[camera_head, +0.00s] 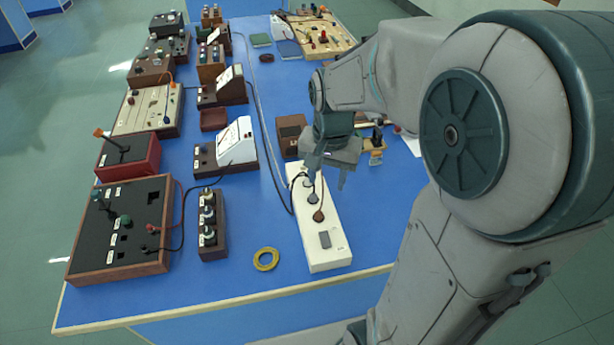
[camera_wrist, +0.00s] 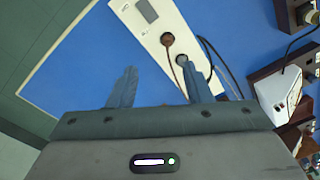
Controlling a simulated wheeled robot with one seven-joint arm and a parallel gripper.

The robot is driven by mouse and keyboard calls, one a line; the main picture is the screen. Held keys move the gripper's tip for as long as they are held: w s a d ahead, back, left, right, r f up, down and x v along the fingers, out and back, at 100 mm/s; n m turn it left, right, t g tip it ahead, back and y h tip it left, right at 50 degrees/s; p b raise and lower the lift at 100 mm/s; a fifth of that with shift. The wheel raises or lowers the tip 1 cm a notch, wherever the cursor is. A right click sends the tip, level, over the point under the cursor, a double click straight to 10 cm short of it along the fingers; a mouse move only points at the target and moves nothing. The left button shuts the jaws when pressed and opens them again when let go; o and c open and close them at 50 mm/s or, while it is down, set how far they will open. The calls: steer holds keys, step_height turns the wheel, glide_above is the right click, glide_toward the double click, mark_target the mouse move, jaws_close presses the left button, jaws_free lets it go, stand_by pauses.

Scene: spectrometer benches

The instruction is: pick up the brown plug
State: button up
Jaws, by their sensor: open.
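The brown plug (camera_head: 319,216) sits on the white power strip (camera_head: 327,257), between a grey plug (camera_head: 312,198) and the strip's switch. In the wrist view the brown plug (camera_wrist: 167,39) is on the strip (camera_wrist: 148,42), beyond the fingertips, with a brown cord running from it. The grey plug (camera_wrist: 182,60) is close to the right finger's tip. My gripper (camera_head: 328,178) is open and empty above the far half of the strip. In the wrist view its two fingers (camera_wrist: 158,82) are spread apart, and neither visibly holds the brown plug.
A yellow tape ring (camera_head: 266,259) lies left of the strip. A wooden box with several knobs (camera_head: 212,225) and meter boxes (camera_head: 228,148) stand further left. Black cords run beside the strip. Blue tabletop is bare around the strip's near end.

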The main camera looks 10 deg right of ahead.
steer(key=w+f+m, duration=0.1)
steer(key=w+f, duration=0.1)
glide_above(319, 213)
steer(key=shift+m+g, duration=0.3)
steer(key=f, duration=0.8)
steer(key=shift+s+d+f, duration=0.2)
steer(key=shift+s+f, duration=0.05)
steer(key=shift+w+a+f+p, duration=0.1)
steer(key=shift+w+f+p, duration=0.15)
steer(key=shift+f, duration=1.1)
steer(key=shift+w+a+f+p, duration=0.1)
steer(key=shift+f+p, duration=0.1)
steer(key=shift+f, duration=1.1)
jaws_close()
